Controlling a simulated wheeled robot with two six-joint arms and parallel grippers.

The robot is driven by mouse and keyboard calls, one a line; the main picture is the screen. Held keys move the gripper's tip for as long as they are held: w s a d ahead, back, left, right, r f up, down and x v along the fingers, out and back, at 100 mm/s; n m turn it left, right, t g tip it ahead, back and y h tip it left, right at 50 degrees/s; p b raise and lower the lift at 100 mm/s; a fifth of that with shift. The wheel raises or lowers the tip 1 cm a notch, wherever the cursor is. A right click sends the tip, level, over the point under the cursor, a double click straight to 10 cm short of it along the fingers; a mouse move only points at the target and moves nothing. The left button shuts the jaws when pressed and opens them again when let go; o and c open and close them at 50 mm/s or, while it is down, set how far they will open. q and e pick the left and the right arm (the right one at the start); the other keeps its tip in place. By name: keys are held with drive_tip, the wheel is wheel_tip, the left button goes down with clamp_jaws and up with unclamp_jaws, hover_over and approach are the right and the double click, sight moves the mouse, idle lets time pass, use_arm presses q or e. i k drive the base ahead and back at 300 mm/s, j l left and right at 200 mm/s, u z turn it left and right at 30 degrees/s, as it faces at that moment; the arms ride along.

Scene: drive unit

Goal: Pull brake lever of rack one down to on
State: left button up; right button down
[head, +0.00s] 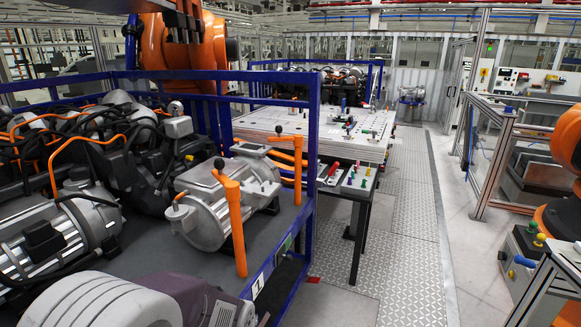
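Rack one is the blue-framed rack (316,110) in the left foreground, with a white "1" label (258,286) on its front edge. A small green-marked plate (284,250) sits further along that edge. A small red piece (313,280) shows low beside the rack's right corner post. It may be the brake lever's end, but it is too small to tell its shape or position. The rest of any lever there is hidden by the rack.
Grey drive units (208,205) and upright orange posts (237,225) stand on the rack's shelf. A white-topped table (300,122) with small coloured parts stands behind. A grey patterned floor strip (395,220) is clear on the right. An orange robot (568,140) stands at the right edge.

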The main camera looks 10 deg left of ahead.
sight(336, 165)
drive_tip(key=i+l+u, duration=0.15)
drive_tip(key=i, duration=0.8)
